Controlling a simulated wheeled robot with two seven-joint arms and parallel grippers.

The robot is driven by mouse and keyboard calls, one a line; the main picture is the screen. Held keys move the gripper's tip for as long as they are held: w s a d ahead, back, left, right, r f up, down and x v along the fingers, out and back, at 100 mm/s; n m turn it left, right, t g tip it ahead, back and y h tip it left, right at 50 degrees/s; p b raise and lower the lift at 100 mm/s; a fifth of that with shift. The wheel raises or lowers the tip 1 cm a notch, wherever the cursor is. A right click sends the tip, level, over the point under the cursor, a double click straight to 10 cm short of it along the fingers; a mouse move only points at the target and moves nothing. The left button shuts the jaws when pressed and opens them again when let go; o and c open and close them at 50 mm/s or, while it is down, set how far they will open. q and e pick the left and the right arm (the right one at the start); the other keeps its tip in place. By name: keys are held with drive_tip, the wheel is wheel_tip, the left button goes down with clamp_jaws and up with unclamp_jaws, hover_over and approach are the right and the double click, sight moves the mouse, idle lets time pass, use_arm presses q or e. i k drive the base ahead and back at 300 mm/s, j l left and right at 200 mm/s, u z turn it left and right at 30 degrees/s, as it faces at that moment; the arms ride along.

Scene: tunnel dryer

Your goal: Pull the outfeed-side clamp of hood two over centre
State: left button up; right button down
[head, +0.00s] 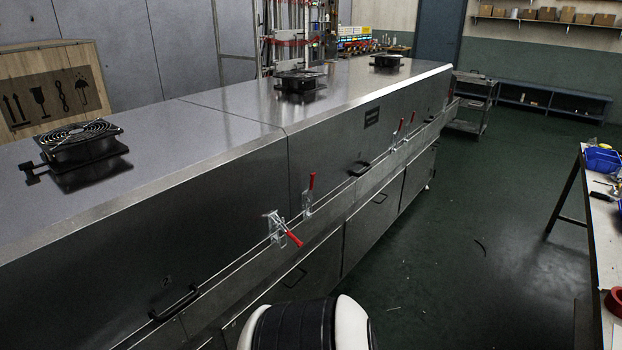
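The tunnel dryer is a long steel housing with hoods. The near hood (120,240) bears a small mark that looks like a 2, too small to be sure. A toggle clamp (276,226) sits at its far end, by the seam; its red handle (293,238) slants outward and down. Just past the seam, another clamp (308,200) on the following hood (340,140) has its red handle standing upright. Two more clamps further along, a nearer one (395,139) and a farther one (408,131), have red handles up. Neither of my grippers is in view.
A black bar handle (175,303) sticks out low on the near hood; another (359,169) is on the following hood. A workbench (601,232) with a blue bin (604,159) stands at right. The green floor (470,250) between is largely open. A cart (472,102) stands beyond.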

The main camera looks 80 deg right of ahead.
sight(282, 227)
drive_tip(key=z, duration=0.45)
drive_tip(key=l+z, duration=0.15)
drive_tip(key=z, duration=0.35)
drive_tip(key=i+z, duration=0.1)
drive_tip(key=z, duration=0.8)
drive_tip(key=i+z, duration=0.1)
drive_tip(key=z, duration=0.4)
drive_tip(key=i+z, duration=0.25)
drive_tip(key=k+l, duration=0.05)
